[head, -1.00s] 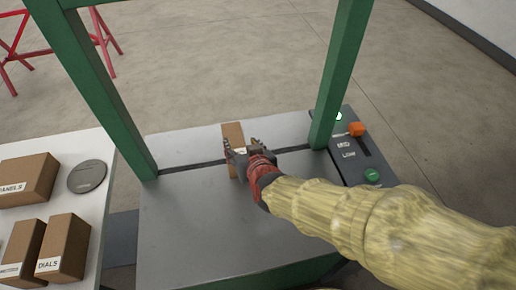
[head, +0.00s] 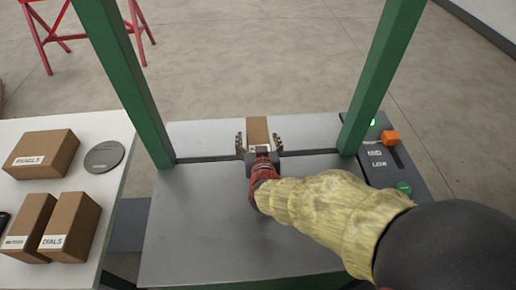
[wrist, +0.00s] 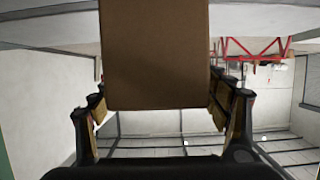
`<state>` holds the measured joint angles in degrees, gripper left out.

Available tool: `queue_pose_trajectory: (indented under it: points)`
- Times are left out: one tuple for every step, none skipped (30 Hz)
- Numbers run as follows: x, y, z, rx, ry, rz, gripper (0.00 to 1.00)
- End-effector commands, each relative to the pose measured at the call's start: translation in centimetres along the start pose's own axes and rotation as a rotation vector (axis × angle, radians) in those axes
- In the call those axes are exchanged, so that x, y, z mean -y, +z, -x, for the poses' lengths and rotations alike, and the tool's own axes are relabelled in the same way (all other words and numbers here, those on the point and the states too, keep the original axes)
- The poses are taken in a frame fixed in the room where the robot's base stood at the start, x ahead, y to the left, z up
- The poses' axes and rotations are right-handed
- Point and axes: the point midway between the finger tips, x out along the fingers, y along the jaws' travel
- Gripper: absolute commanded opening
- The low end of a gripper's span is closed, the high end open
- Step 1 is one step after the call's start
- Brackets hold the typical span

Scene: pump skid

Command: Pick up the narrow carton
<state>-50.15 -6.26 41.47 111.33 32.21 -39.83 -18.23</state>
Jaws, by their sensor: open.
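A narrow plain brown carton (head: 257,128) is on the grey plate of the green-framed press, near the dark slot line. It also fills the upper middle of the wrist view (wrist: 155,55). My gripper (head: 259,142) is open, with one finger on each side of the carton's near part. In the wrist view the gripper's fingers (wrist: 163,115) stand left and right of the carton, with a gap visible on the left; contact on the right is unclear. The carton's near end is partly hidden by the gripper in the head view.
Green posts (head: 128,85) rise left and right of the plate (head: 200,215). A control panel with an orange knob (head: 391,138) is at right. A white table (head: 100,140) at left holds a PANELS carton (head: 42,153), a DIALS carton (head: 70,228), another carton and a grey disc (head: 104,156).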

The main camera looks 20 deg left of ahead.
Motion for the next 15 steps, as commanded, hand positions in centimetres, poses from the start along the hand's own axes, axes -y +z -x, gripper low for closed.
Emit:
queue_pose_trajectory:
  points:
    - [-0.09, 0.28, -0.7, 0.001, 0.002, 0.0, 0.76]
    - [-0.07, 0.26, -0.96, 0.002, 0.001, 0.0, 0.76]
    - [-0.05, 0.19, -1.23, 0.002, 0.001, 0.0, 0.76]
    - [-0.04, 0.15, -1.35, 0.002, 0.0, 0.0, 0.76]
    - [-0.04, 0.12, -1.43, 0.002, 0.0, 0.0, 0.76]
    - [-0.03, 0.07, -1.48, 0.001, 0.0, 0.0, 0.76]
    - [-0.03, 0.04, -1.48, 0.001, 0.0, 0.0, 0.76]
    - [-0.02, 0.02, -1.47, 0.001, 0.0, 0.0, 0.76]
    - [-0.03, 0.0, -1.45, 0.001, 0.0, 0.0, 0.76]
    - [-0.02, -0.01, -1.45, 0.001, 0.0, 0.0, 0.76]
    - [-0.03, -0.01, -1.44, 0.001, 0.0, 0.0, 0.76]
    - [-0.03, -0.01, -1.44, 0.001, 0.0, 0.0, 0.75]
    - [-0.03, -0.02, -1.44, 0.001, 0.0, 0.0, 0.73]
    - [-0.03, -0.01, -1.44, 0.001, 0.0, 0.0, 0.71]
    - [-0.03, -0.01, -1.43, 0.001, 0.0, 0.0, 0.69]
